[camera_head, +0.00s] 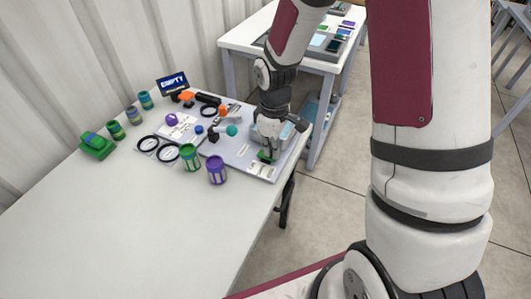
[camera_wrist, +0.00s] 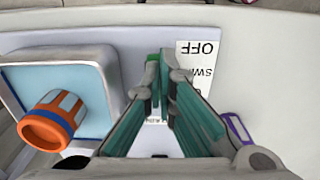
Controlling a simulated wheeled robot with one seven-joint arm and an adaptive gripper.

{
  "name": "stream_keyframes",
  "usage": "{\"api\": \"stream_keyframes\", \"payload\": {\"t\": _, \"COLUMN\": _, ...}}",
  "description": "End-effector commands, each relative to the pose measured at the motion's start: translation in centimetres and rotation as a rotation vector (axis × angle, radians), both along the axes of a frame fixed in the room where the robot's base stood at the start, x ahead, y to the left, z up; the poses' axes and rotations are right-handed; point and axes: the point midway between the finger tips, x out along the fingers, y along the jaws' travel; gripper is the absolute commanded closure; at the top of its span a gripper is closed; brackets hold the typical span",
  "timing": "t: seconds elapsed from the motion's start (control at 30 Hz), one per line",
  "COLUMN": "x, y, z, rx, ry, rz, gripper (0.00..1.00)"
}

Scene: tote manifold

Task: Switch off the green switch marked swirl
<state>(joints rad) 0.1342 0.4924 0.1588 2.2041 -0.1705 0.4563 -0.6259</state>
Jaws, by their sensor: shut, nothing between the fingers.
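The green switch (camera_head: 265,156) sits on the grey panel (camera_head: 233,158), near its right front part. In the wrist view a bit of green (camera_wrist: 152,73) shows just behind and left of my fingertips. A white label (camera_wrist: 199,68) beside it reads OFF and part of a word starting SW, upside down in the picture. My gripper (camera_head: 269,147) points down at the switch, with its fingers close together and nothing between them; it also shows in the wrist view (camera_wrist: 162,75). The fingers hide much of the switch, so I cannot tell its position or whether they touch it.
A light blue tray (camera_wrist: 104,91) stands left of my fingers in the wrist view, with an orange and blue cylinder (camera_wrist: 52,120) there. A purple cup (camera_head: 216,171) and a green cup (camera_head: 190,158) stand by the panel. The white table's (camera_head: 120,225) near part is clear.

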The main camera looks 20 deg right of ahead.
Motion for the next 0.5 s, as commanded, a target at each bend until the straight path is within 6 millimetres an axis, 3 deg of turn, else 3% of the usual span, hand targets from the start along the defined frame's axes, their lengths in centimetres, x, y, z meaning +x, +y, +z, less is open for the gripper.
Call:
{"api": "stream_keyframes", "payload": {"t": 0.3, "x": 0.0, "y": 0.0, "z": -0.3, "rx": 0.0, "ry": 0.0, "rz": 0.0, "gripper": 1.0}}
{"api": "stream_keyframes", "payload": {"t": 0.5, "x": -0.1, "y": 0.0, "z": 1.0, "rx": 0.0, "ry": -0.001, "rz": 0.0, "gripper": 1.0}}
